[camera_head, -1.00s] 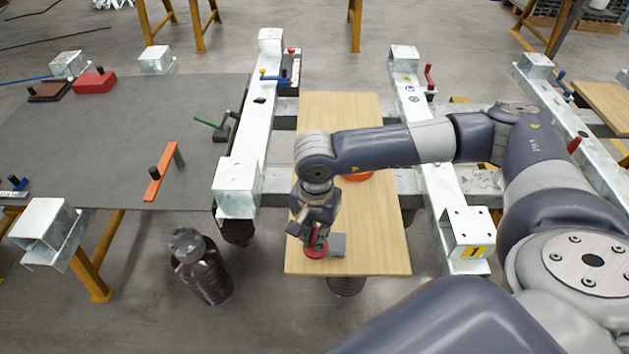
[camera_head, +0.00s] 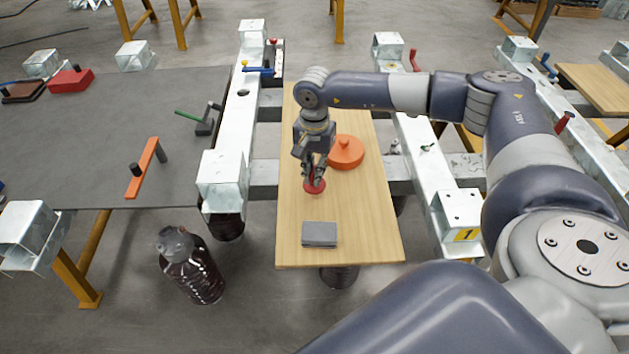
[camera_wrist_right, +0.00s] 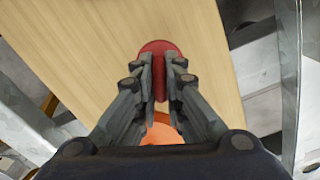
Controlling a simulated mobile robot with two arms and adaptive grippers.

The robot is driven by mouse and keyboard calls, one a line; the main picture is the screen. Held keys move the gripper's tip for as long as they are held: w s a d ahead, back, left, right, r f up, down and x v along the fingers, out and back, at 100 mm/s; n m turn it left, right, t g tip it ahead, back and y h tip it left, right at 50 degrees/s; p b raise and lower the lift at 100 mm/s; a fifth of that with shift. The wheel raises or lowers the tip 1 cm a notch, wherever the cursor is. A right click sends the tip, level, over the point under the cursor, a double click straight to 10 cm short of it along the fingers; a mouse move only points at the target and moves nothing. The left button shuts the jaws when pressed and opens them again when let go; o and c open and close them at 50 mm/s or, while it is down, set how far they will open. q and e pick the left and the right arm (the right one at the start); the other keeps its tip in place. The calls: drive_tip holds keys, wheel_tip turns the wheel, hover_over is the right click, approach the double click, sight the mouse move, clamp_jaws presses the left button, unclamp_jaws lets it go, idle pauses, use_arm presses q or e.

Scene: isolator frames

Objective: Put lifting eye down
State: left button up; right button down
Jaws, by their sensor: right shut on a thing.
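The lifting eye (camera_head: 314,187) is a small red piece. My right gripper (camera_head: 312,176) is shut on it, over the wooden board (camera_head: 345,225). In the right wrist view the red lifting eye (camera_wrist_right: 160,48) sits between the fingertips of the right gripper (camera_wrist_right: 166,75). I cannot tell whether its underside touches the board. My left gripper is not in view.
An orange round lidded piece (camera_head: 345,152) stands on the board just right of the gripper. A grey block (camera_head: 320,234) lies near the board's front edge. Metal beams (camera_head: 232,150) flank the board. The board between block and gripper is clear.

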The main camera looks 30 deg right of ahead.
sight(314, 167)
drive_tip(key=shift+f+b, duration=0.65)
drive_tip(key=shift+f, duration=0.85)
drive_tip(key=shift+f, duration=0.1)
drive_tip(key=shift+f, duration=0.1)
drive_tip(key=c, duration=1.7)
unclamp_jaws()
drive_tip(key=shift+r, duration=0.6)
wheel_tip(314, 167, up, 11)
drive_tip(key=shift+r+b, duration=0.15)
drive_tip(key=shift+b, duration=0.5)
drive_tip(key=shift+s, duration=0.1)
